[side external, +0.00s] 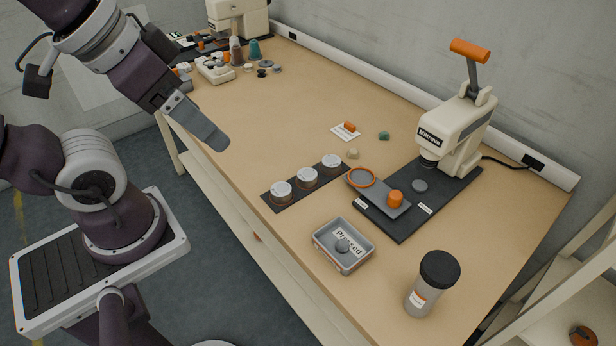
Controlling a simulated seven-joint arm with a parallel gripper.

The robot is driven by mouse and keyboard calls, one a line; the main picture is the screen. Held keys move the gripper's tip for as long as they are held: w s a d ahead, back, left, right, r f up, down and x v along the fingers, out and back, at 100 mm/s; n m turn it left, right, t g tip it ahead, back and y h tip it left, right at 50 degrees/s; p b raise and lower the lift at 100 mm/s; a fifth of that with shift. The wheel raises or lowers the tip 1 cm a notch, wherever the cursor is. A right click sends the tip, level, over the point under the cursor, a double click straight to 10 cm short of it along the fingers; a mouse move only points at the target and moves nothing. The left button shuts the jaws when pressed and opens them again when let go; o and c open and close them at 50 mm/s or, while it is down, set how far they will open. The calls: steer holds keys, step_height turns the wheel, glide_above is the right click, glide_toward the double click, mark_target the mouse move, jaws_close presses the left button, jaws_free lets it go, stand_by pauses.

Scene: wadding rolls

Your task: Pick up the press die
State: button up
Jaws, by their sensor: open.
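A flat grey plate (384,198) with an orange ring (362,177) at one end and an upright orange knob (396,198) at the other lies partly over the dark press mat (408,228). It looks like the press die, but I cannot read a name on it. The cream hand press (452,135) with an orange-tipped lever stands at the mat's back, and a grey disc (420,186) lies before it. My gripper (205,132) hangs over the table's left edge, far from the plate. It is open and empty, seen edge-on.
Three pale-topped round tins (307,178) stand on a dark strip. A grey tray (320,242) marked "Pressed" holds a small grey piece. A black-lidded jar (431,283) stands at the front right. A white card (345,132) bears an orange piece.

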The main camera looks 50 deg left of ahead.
steer(key=m+g, duration=0.6)
steer(key=m, duration=1.2)
glide_above(307, 174)
step_height(307, 174, down, 21)
steer(key=shift+m, duration=0.9)
step_height(307, 174, down, 11)
steer(key=shift+r, duration=0.15)
jaws_close()
